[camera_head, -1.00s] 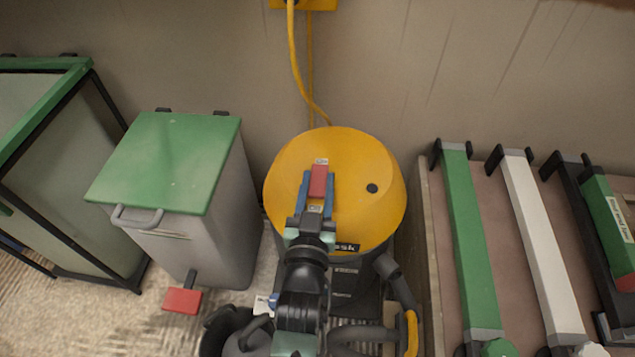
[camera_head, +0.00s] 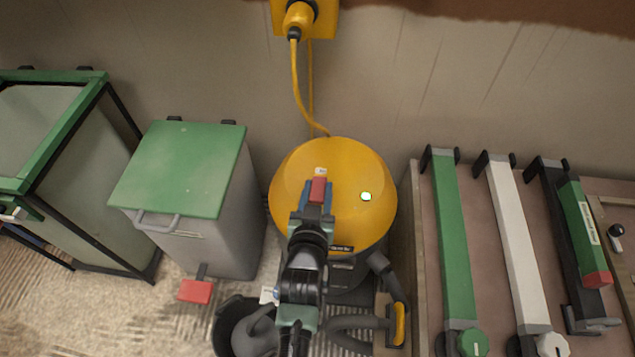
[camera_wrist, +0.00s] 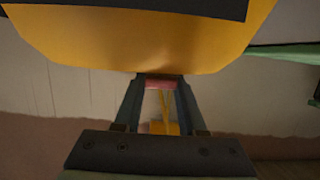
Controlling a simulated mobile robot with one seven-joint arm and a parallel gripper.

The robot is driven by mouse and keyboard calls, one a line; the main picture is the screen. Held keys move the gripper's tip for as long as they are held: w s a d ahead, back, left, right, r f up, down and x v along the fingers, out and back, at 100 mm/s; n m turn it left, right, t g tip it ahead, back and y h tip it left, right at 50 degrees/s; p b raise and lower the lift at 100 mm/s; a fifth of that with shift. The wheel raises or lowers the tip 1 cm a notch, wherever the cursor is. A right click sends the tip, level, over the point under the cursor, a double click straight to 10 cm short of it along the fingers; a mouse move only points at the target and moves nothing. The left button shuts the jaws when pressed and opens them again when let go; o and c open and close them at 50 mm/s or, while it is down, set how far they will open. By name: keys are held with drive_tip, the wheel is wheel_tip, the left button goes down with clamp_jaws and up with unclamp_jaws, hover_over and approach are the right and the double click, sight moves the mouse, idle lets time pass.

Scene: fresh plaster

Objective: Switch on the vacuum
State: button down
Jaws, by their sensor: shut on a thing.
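The vacuum (camera_head: 372,222) is a yellow drum against the wall, with a dark lower body. A red switch (camera_head: 318,187) stands on the top, left of the light. My gripper (camera_head: 316,192) has its blue fingers on both sides of the switch and is shut on it. In the wrist view the fingers (camera_wrist: 160,95) close around the red switch (camera_wrist: 162,85), below the yellow body (camera_wrist: 150,45). The fingers hide part of the switch.
A yellow plug (camera_head: 299,17) sits in the wall socket, its cord (camera_head: 297,85) running to the vacuum. A grey bin (camera_head: 225,220) with a green lid stands left. A low-walled tray (camera_head: 412,260) with long tools is right. A dark bucket (camera_head: 226,325) is in front.

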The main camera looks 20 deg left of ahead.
drive_tip(key=shift+c, duration=2.4)
unclamp_jaws()
drive_tip(key=shift+s+d+r+p, duration=0.15)
drive_tip(key=shift+s+r+p, duration=0.15)
drive_tip(key=shift+s, duration=0.2)
drive_tip(key=p+v, duration=0.4)
drive_tip(key=v, duration=0.7)
drive_tip(key=shift+s+d, duration=0.15)
drive_tip(key=shift+s, duration=0.25)
